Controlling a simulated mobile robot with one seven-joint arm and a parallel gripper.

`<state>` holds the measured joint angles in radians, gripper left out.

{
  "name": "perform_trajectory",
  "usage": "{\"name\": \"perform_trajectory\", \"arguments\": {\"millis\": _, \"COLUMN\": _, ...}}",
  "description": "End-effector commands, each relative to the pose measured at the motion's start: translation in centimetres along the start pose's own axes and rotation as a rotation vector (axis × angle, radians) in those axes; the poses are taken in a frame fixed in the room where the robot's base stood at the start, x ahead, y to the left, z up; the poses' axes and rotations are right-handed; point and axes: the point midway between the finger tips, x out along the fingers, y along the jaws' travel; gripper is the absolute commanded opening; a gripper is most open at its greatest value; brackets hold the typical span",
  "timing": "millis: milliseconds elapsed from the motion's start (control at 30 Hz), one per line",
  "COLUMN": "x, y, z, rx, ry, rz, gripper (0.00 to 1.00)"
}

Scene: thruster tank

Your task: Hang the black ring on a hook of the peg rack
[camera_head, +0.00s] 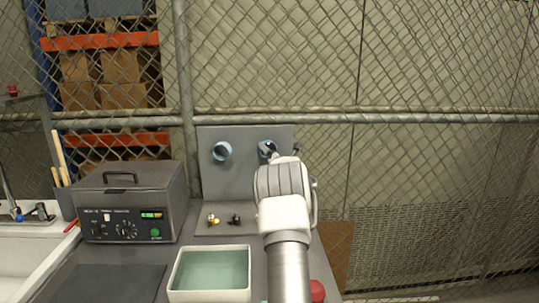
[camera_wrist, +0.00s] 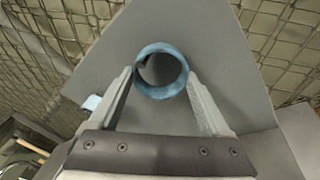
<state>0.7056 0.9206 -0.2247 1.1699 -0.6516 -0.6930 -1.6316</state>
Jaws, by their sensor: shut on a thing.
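The peg rack (camera_head: 245,170) is an upright grey board with a base shelf at the back of the bench. It also fills the middle of the wrist view (camera_wrist: 220,60). My gripper (camera_head: 272,150) is at its upper right part. In the wrist view my gripper (camera_wrist: 160,80) has its fingers on either side of a blue ring (camera_wrist: 160,46), shut on it, with the ring's opening facing the board. A small dark bit shows inside the ring. I see no plainly black ring; the hook at my gripper is hidden or unclear.
A grey box with dials (camera_head: 130,205) stands left of the rack. A white tray with a green inside (camera_head: 210,294) is in front. Small brass (camera_head: 213,219) and black (camera_head: 235,219) fittings lie on the rack's base. A wire fence (camera_head: 420,70) stands behind.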

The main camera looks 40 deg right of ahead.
Motion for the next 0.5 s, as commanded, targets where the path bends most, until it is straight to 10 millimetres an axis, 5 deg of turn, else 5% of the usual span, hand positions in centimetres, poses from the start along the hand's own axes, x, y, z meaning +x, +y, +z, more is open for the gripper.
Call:
{"name": "perform_trajectory", "arguments": {"millis": 367, "x": -0.01, "y": 0.01, "z": 0.02, "rx": 0.000, "ry": 0.000, "rz": 0.000, "gripper": 0.28}}
{"name": "perform_trajectory", "arguments": {"millis": 400, "x": -0.01, "y": 0.01, "z": 0.02, "rx": 0.000, "ry": 0.000, "rz": 0.000, "gripper": 0.89}}
{"name": "perform_trajectory", "arguments": {"millis": 500, "x": -0.01, "y": 0.01, "z": 0.01, "rx": 0.000, "ry": 0.000, "rz": 0.000, "gripper": 1.00}}
